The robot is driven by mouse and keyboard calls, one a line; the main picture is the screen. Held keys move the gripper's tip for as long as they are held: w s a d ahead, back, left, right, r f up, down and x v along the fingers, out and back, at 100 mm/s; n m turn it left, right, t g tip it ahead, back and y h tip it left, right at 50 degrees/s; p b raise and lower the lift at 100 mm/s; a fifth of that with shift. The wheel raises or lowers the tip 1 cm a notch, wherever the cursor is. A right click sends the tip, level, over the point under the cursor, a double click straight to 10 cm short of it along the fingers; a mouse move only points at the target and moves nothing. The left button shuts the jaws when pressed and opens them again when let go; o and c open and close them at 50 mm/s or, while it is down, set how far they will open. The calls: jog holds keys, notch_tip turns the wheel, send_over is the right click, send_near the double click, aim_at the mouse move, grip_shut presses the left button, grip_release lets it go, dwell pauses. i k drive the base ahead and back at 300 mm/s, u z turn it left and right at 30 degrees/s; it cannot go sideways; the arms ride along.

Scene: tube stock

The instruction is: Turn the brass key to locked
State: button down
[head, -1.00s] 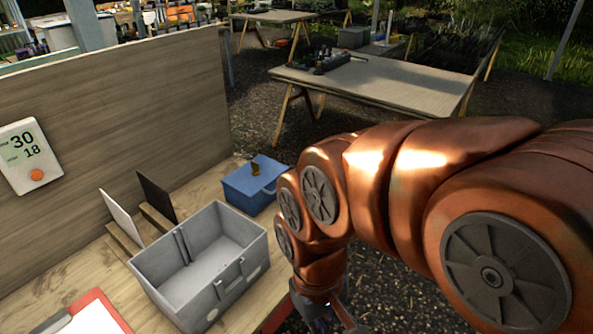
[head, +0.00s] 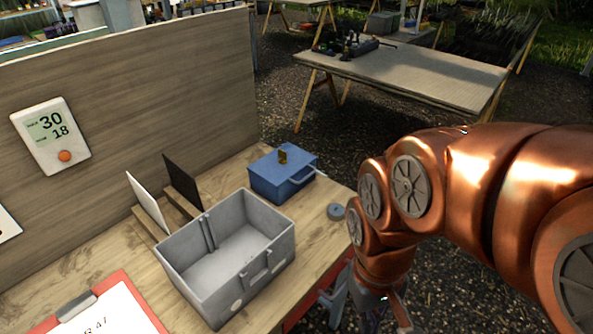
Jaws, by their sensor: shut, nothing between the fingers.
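A small brass key (head: 282,157) stands up from the lid of a blue box (head: 282,182) on the wooden bench, in the head view. The box has a handle on its right side. I cannot tell from here which way the key is turned. My gripper (head: 387,318) is low at the bottom right, off the bench's right edge and well away from the key. It is shut and empty; its fingertips are partly cut off by the frame.
A grey open bin (head: 270,262) stands on the bench nearer than the box. Black (head: 183,182) and white (head: 147,203) panels stand beside it. A small grey disc (head: 335,211) lies near the right edge. A clipboard (head: 121,285) lies in front; a wooden wall (head: 150,95) backs the bench.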

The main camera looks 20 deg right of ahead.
aim_at(283, 154)
jog(key=k, duration=0.5)
jog(key=z, duration=1)
jog(key=i, duration=0.95)
jog(key=u, duration=2.3)
